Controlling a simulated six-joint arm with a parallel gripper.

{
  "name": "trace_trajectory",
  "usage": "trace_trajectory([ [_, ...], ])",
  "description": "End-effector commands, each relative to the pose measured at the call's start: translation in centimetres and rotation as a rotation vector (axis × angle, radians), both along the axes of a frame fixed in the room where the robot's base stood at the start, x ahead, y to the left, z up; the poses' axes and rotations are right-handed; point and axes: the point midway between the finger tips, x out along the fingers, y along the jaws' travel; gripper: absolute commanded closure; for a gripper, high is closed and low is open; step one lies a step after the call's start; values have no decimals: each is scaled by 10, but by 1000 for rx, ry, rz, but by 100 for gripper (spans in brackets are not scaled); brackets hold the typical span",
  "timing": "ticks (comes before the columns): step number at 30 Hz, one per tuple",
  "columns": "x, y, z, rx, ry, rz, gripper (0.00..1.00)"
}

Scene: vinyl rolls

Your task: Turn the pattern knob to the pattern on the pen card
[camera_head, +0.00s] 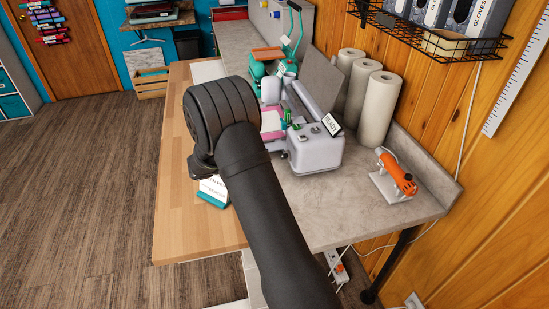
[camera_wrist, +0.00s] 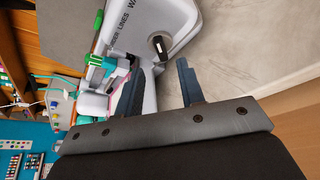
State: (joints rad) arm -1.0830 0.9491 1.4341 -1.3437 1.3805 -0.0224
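The pattern knob (camera_wrist: 158,45) is a small dark dial with a white mark on the end of the grey machine (camera_head: 316,153). Printed words beside it read in part "LINES" and "WA"; the rest is cut off. My gripper (camera_wrist: 160,66) is open, with two dark fingers apart. In the wrist view the knob lies just beyond the fingertips, between them, and no contact shows.
White paper rolls (camera_head: 378,108) stand behind the machine. An orange tool (camera_head: 398,174) rests on a stand at the right of the grey counter (camera_head: 345,212). A small "READY" sign (camera_head: 331,124) is on the machine. The wooden tabletop (camera_head: 180,226) is mostly clear.

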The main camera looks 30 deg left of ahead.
Motion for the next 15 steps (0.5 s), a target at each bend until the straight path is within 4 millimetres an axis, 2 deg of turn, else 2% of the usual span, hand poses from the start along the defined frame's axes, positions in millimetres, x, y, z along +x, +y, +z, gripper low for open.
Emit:
trace_trajectory([
  [1, -12, 8, 4, 1, 0, 3, 65],
  [6, -46, 27, 16, 1, 0, 4, 65],
  [10, -67, 39, 23, 1, 0, 3, 65],
  [15, -84, 48, 29, 0, -1, 1, 65],
])
